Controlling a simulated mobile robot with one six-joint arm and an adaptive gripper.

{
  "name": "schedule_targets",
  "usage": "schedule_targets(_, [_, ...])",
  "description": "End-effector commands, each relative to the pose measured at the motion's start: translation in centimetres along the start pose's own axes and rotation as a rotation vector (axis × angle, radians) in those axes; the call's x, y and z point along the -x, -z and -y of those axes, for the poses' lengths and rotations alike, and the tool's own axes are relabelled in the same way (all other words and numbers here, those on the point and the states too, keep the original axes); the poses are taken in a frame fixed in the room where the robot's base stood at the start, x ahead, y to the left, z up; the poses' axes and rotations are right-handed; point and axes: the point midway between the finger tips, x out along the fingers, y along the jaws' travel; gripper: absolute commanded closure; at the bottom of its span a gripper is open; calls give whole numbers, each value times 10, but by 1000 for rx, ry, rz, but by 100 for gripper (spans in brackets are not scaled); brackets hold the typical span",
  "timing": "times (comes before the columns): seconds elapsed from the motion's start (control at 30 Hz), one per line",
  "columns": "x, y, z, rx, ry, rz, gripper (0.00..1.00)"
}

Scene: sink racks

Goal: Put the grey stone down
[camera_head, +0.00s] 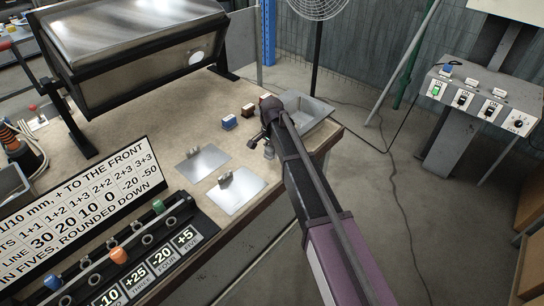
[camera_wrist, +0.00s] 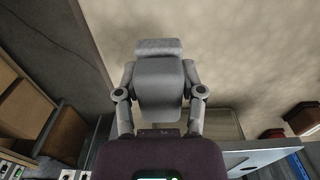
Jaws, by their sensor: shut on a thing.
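My gripper (camera_head: 267,138) is low over the right end of the bench, beside the metal tray. In the wrist view, my gripper (camera_wrist: 158,75) has its two fingers closed on the sides of a grey stone (camera_wrist: 158,85), which has a paler upper part. In the head view the held stone is small and hard to tell from the fingers. Two flat metal plates, one farther (camera_head: 208,165) and one nearer (camera_head: 240,195), lie left of my gripper, each with a small grey piece on it. I cannot tell whether the held stone touches the bench.
A shallow metal tray (camera_head: 318,110) sits at the bench corner, just right of my gripper. A lettered board (camera_head: 75,215) and a peg rack (camera_head: 130,250) are at the left.

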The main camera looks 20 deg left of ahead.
Motion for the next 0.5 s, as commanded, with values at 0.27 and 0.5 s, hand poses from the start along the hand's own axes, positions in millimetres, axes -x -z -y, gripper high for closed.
schedule_targets(0.27, [-3, 12, 13, -1, 0, 0, 87])
schedule_targets(0.5, [-27, 10, 9, -1, 0, 0, 87])
